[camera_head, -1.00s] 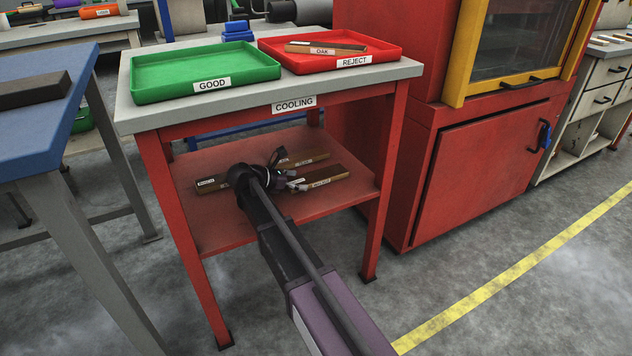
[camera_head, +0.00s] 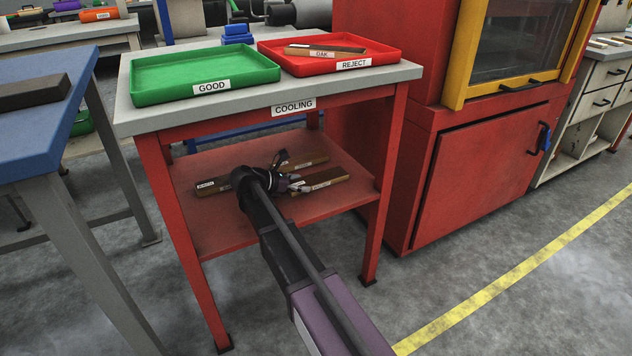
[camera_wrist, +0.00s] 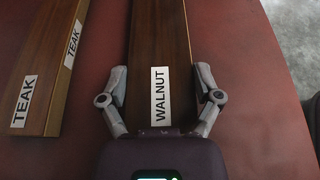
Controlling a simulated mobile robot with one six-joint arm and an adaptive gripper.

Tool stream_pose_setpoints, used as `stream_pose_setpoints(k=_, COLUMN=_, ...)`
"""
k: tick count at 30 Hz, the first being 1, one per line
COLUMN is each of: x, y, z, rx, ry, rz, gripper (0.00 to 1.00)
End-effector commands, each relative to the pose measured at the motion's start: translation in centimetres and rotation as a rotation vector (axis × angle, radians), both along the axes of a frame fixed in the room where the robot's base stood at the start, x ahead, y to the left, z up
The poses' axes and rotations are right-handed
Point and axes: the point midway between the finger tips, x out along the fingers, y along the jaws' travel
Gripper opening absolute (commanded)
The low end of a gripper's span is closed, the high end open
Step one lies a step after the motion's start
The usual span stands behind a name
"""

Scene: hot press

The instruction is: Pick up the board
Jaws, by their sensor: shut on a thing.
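The walnut board (camera_wrist: 160,50), dark brown with a white WALNUT label, lies on the red lower shelf of the cooling table. It also shows in the head view (camera_head: 324,180). My gripper (camera_wrist: 161,88) is shut on its near end, one finger on each long side, with the label between them. In the head view my gripper (camera_head: 290,173) reaches in over the shelf from the front. The teak board (camera_wrist: 45,65) lies just left of the walnut board in the wrist view, apart from my left finger. Any gap under the walnut board is not visible.
Another board (camera_head: 212,185) lies left on the shelf (camera_head: 225,230). Above are the table top (camera_head: 400,70), a green GOOD tray (camera_head: 165,95) and a red REJECT tray (camera_head: 385,60) holding an oak board (camera_head: 340,48). The red table legs (camera_head: 385,190) flank the opening.

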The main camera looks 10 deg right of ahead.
Motion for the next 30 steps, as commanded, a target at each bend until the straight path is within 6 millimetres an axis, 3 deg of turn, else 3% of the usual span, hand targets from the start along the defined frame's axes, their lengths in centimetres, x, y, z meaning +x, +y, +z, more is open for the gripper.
stream_pose_setpoints(k=14, x=0.0, y=0.0, z=0.6, rx=0.001, ry=0.0, rz=0.0, gripper=0.28)
stream_pose_setpoints(k=27, x=0.0, y=0.1, z=4.0, rx=0.0, ry=0.0, rz=0.001, gripper=0.28)
stream_pose_setpoints(k=30, x=-2.6, y=-0.3, z=3.8, rx=0.001, ry=0.001, rz=0.001, gripper=0.28)
